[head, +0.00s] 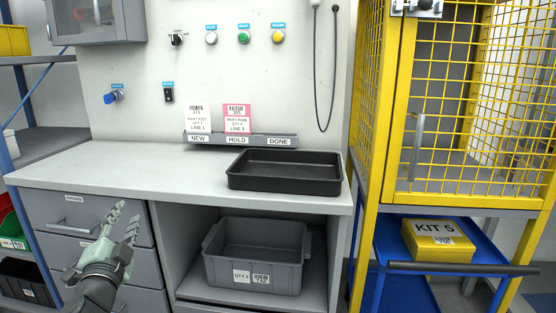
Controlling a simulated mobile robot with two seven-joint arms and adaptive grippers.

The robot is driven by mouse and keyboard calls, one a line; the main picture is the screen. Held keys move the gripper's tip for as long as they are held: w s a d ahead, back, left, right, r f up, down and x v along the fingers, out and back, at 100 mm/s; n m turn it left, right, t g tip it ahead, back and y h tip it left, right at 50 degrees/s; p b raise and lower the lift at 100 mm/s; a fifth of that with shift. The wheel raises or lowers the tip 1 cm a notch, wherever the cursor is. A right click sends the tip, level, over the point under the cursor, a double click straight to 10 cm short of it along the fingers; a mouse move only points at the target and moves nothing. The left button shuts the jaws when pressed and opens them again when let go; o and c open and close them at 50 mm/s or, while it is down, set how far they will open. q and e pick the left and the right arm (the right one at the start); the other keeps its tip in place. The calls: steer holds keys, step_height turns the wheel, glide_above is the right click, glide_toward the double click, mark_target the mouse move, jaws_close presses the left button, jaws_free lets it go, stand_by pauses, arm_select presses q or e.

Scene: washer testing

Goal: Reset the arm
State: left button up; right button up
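My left gripper (122,224) is at the lower left of the head view, in front of the grey drawers (70,222) under the bench. Its two fingers point up and are spread apart, with nothing between them. It appears clear of the worktop, below its front edge. My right arm and gripper are not in view.
A black tray (285,187) sits on the grey worktop (130,170). A grey bin (254,277) stands on the shelf below. A yellow mesh cage (475,110) and a blue cart with a yellow KIT 5 box (438,243) are at right. The worktop's left part is clear.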

arm_select(q)
steer(key=s+f+n+g, duration=0.35)
steer(key=s+f, duration=0.25)
steer(key=f, duration=0.6)
steer(key=s+f+n+g, duration=0.2)
steer(key=s+f+g, duration=0.4)
steer(key=f, duration=0.6)
steer(key=s+d+f+n+g+h, duration=0.1)
steer(key=s+d+f+g, duration=0.2)
steer(key=s+f, duration=0.4)
steer(key=s+d+f+n+g+h, duration=0.1)
steer(key=s+d+f+g, duration=0.2)
steer(key=s+f, duration=0.4)
steer(key=s+d, duration=0.1)
steer(key=s, duration=0.6)
steer(key=shift+f+n+g, duration=0.3)
steer(key=shift+n+g, duration=0.05)
